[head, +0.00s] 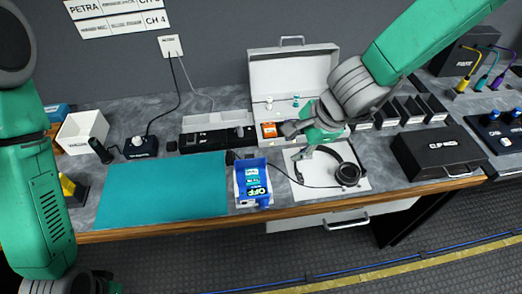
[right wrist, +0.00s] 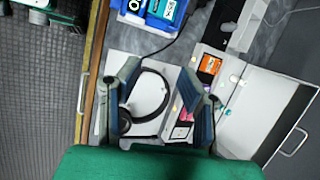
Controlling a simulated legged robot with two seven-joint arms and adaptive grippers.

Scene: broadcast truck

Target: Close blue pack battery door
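The blue pack (head: 252,180) sits on the bench near its front edge, just right of the teal mat. Its blue walls stand around teal-labelled items, and a green OFF label shows at its front. I cannot tell the door clearly from the walls. The pack also shows cut off at the top of the right wrist view (right wrist: 152,14). My right gripper (head: 303,155) is above the headphones, right of the pack and apart from it. In the right wrist view its fingers (right wrist: 158,95) are spread with nothing held. My left gripper is mostly cut off at the bottom left.
Black headphones (head: 346,174) lie on a white sheet, with a cable running towards the pack. An open white case (head: 290,78) stands behind. A black case (head: 438,152) is at right. The teal mat (head: 160,188) is bare.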

